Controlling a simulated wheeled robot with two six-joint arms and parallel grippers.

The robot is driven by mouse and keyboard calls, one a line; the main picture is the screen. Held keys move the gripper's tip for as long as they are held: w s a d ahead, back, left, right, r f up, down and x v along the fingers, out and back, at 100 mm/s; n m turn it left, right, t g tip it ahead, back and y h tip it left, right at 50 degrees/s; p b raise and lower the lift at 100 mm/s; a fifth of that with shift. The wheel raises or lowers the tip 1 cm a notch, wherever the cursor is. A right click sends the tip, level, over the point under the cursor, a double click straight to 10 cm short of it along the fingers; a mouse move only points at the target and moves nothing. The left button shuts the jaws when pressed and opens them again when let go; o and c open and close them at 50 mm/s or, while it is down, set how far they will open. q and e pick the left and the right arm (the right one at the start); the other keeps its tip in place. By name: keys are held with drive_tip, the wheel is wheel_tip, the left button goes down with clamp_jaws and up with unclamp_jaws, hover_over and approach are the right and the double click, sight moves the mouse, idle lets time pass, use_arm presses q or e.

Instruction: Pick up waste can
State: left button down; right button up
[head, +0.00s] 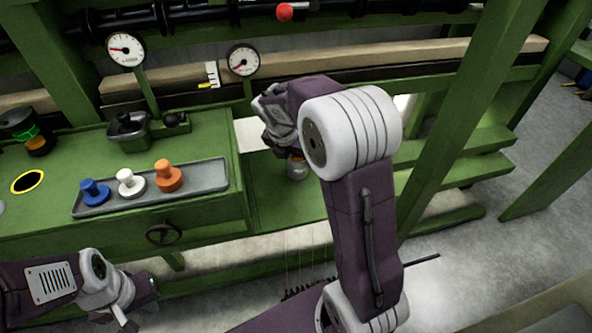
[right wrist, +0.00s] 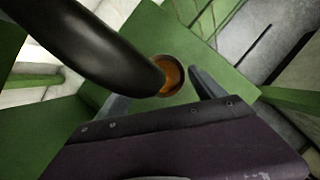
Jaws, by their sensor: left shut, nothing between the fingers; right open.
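The waste can (head: 297,169) is a small grey cylinder on the green ledge, partly hidden behind my right arm in the head view. In the right wrist view the waste can (right wrist: 173,76) shows from above as a dark round rim with an orange-brown inside. My right gripper (right wrist: 158,88) is open, its two fingers on either side of the can's line of sight; I cannot tell whether they reach down around it. In the head view its fingers are mostly hidden by the wrist. My left gripper (head: 128,314) is shut and empty at the lower left, away from the can.
A grey tray (head: 205,182) holds blue, white and orange spools left of the can. A thick black bar (right wrist: 95,45) crosses the right wrist view close to the can. Green posts rise at right.

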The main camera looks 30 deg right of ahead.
drive_tip(key=b+x, duration=0.4)
drive_tip(key=x, duration=0.1)
drive_tip(key=shift+s+d, duration=0.2)
drive_tip(key=shift+s, duration=0.05)
drive_tip(key=shift+w+d, duration=0.1)
drive_tip(key=shift+r, duration=0.15)
drive_tip(key=shift+c, duration=0.3)
clamp_jaws()
drive_tip(key=shift+r, duration=0.2)
drive_tip(key=s+r+p, duration=0.3)
drive_tip(key=s, duration=0.4)
drive_tip(key=s+r+p, duration=0.4)
drive_tip(key=s, duration=0.3)
drive_tip(key=shift+d+r, duration=0.3)
drive_tip(key=shift+d, duration=0.2)
